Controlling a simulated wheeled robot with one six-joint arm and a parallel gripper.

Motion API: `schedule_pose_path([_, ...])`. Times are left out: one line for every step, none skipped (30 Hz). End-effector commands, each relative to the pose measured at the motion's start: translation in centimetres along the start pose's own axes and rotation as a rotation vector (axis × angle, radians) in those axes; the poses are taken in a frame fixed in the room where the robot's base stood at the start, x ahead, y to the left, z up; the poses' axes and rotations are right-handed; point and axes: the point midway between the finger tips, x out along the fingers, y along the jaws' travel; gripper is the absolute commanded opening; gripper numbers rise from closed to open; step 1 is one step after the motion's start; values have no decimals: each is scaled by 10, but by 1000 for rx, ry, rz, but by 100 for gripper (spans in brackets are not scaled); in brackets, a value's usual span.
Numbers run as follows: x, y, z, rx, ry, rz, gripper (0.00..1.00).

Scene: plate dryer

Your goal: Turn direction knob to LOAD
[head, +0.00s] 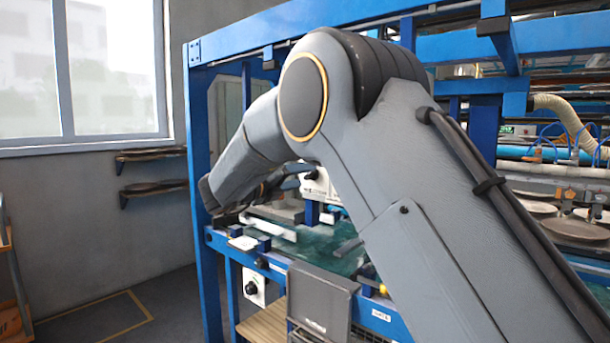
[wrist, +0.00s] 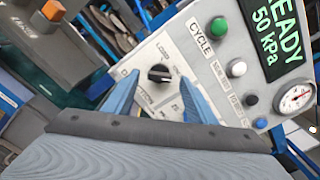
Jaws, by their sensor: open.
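The direction knob (wrist: 159,73) is a small black knob on a pale, tilted control panel (wrist: 180,55) in the wrist view. Small lettering that looks like LOAD is printed just above it. Its pointer is too small to read surely. My gripper (wrist: 158,78) is open, with one blue finger at the lower left of the knob and the other at the lower right. The knob shows in the gap between the fingertips; I cannot tell whether they touch it. In the head view my arm hides the gripper and the knob.
A green button (wrist: 219,27), a white button (wrist: 237,68), a black button (wrist: 251,100), a READY 50 kPa display (wrist: 270,35) and a gauge (wrist: 296,98) lie right of the knob. An orange block (wrist: 53,10) is at upper left. Blue frame posts (head: 205,260) surround the machine.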

Motion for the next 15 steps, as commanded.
schedule_pose_path([7,0,0,-1,1,-1,52])
schedule_pose_path([11,0,0,-2,2,-1,52])
schedule_pose_path([15,0,0,-2,1,-1,52])
schedule_pose_path([17,0,0,-2,1,0,52])
schedule_pose_path([19,0,0,-1,0,1,52])
schedule_pose_path([22,0,0,-1,0,1,52])
schedule_pose_path([23,0,0,-1,-1,2,52])
schedule_pose_path([24,0,0,-1,-1,2,52])
schedule_pose_path([25,1,0,-2,-1,2,52])
schedule_pose_path([25,1,0,-2,-1,2,52])
schedule_pose_path([26,1,0,-2,-1,2,52])
schedule_pose_path([26,1,0,-2,-1,2,52])
schedule_pose_path([26,1,0,-2,-1,2,52])
schedule_pose_path([26,1,0,-2,-1,2,52])
schedule_pose_path([26,1,0,-2,-1,2,52])
